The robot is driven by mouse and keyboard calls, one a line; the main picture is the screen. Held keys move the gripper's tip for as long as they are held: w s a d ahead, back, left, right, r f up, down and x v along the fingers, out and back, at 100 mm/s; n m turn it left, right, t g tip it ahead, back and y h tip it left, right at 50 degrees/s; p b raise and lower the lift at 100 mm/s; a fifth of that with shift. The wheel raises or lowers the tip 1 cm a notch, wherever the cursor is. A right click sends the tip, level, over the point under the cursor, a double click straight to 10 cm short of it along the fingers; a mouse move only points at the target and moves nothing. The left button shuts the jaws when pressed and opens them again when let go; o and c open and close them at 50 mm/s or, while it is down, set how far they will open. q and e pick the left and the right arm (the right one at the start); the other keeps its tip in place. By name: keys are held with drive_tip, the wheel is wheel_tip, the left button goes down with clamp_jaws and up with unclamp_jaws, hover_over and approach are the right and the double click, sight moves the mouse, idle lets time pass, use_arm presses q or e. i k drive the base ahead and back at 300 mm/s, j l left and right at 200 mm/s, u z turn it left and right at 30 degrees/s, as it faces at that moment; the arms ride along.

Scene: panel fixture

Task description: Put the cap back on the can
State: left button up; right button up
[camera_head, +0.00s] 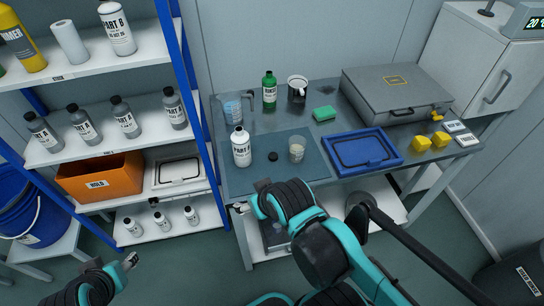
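A white can (241,148) with a dark-lettered label stands upright at the left of the workbench in the head view. Its top shows a pale, narrow neck with no dark cap on it. A small black cap (273,156) lies on the blue-grey mat just right of the can. My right gripper (240,208) is at the bench's front edge, in front of the can and apart from both objects. My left gripper (131,260) is low at the left, over the floor and away from the bench. The fingers of both are too small to read.
A clear cup (296,150) stands right of the cap. A beaker (233,110), green bottle (269,87) and dark mug (297,90) stand behind. A blue tray (363,150) and grey case (394,93) fill the right. A shelf (100,147) stands left.

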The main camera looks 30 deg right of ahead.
sight(240, 138)
drive_tip(key=i+j+z, duration=0.7)
drive_tip(key=l, duration=0.1)
